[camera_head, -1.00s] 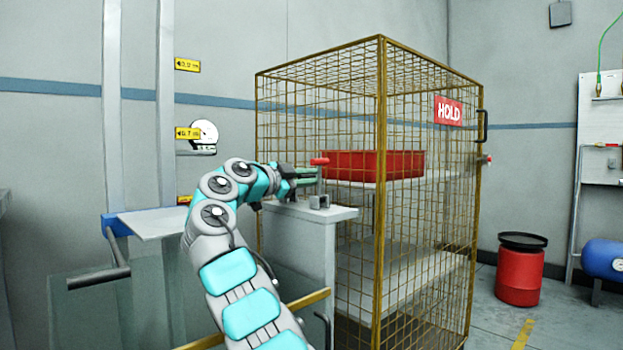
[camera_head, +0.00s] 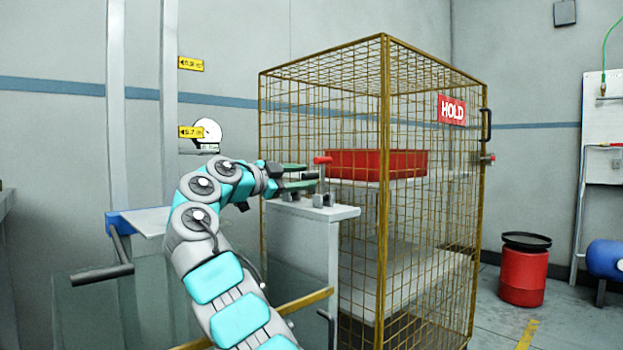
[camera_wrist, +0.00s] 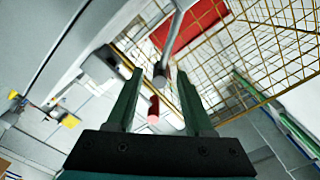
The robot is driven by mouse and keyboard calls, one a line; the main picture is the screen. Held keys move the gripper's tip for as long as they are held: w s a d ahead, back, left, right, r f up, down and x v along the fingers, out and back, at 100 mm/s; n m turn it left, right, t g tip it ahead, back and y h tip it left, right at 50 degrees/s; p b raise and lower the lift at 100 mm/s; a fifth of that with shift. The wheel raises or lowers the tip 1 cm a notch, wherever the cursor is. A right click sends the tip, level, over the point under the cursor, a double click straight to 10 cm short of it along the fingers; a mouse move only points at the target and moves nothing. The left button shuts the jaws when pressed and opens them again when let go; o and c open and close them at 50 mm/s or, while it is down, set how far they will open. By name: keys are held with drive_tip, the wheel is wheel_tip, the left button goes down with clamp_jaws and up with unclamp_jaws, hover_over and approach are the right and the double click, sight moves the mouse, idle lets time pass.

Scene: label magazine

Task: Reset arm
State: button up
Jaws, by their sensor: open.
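My gripper (camera_head: 308,173) is open and holds nothing. Its two green fingers are spread beside a red-handled lever (camera_head: 322,161), which stands on top of a pale cabinet (camera_head: 345,213). In the wrist view, my gripper (camera_wrist: 160,74) shows its two fingers apart, with the red handle (camera_wrist: 153,109) appearing between them. I cannot tell from this view how far the handle is from the fingers. My teal and grey arm (camera_head: 205,215) is bent, reaching up and to the right from the bottom of the head view.
A yellow wire cage (camera_head: 384,120) with a HOLD sign (camera_head: 451,110) stands just right of my gripper. A red tray (camera_head: 400,164) sits on its shelf. A red drum (camera_head: 523,278) is on the floor at right. A blue-cornered shelf (camera_head: 150,222) is left of my arm.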

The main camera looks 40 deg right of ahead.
drive_tip(key=a, duration=0.3)
drive_tip(key=shift+s+a, duration=0.15)
drive_tip(key=shift+a, duration=0.1)
